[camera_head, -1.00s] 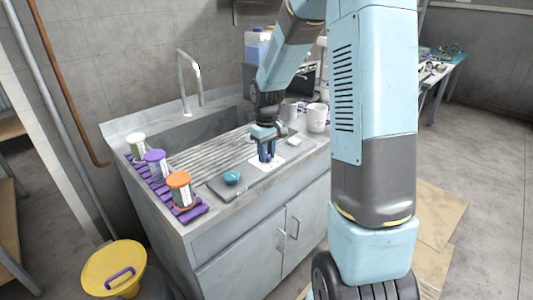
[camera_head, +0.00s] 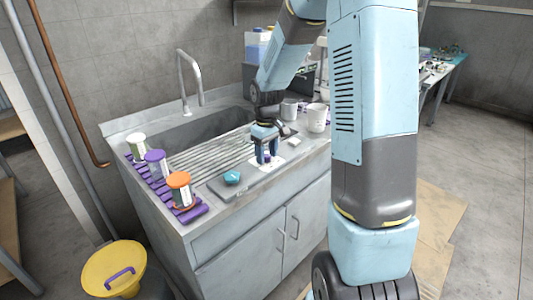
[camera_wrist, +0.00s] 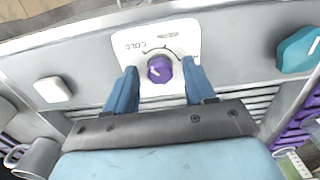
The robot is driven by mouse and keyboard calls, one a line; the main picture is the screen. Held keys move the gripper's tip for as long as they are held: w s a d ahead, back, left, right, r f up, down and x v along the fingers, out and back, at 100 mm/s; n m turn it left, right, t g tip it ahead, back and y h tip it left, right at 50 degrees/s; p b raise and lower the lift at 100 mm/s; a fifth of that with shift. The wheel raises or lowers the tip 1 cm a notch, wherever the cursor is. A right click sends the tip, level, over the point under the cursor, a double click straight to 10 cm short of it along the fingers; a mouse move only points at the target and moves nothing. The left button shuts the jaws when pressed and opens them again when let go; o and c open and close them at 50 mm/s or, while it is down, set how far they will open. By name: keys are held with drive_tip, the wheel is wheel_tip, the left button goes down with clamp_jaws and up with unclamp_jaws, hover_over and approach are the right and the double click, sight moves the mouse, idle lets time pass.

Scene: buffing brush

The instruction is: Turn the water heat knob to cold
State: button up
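The water heat knob (camera_wrist: 159,70) is purple and round, on a white dial plate (camera_wrist: 182,32) set in the grey sink counter. The plate's COLD label is at its left in the wrist view; the label at its right is partly hidden by a finger. A small pale mark shows on the left part of the knob's top. My gripper (camera_head: 267,158) is over the plate with its fingers apart. In the wrist view one blue finger is left of the knob and one right, with visible gaps to it. It holds nothing.
Mugs (camera_head: 317,118) stand at the counter's right. A tall tap (camera_head: 190,80) stands behind.

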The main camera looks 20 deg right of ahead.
sight(267, 155)
wheel_tip(267, 155, up, 14)
drive_tip(key=shift+f, duration=0.15)
idle(0.7)
drive_tip(key=s+r+m+t, duration=0.2)
drive_tip(key=s+r, duration=0.2)
drive_tip(key=s, duration=0.9)
drive_tip(key=s+a+r+m+t, duration=0.1)
drive_tip(key=s+r+m+t, duration=0.2)
drive_tip(key=s, duration=1)
drive_tip(key=shift+s+r+t, duration=0.3)
drive_tip(key=shift+s+r, duration=0.05)
drive_tip(key=shift+r, duration=0.4)
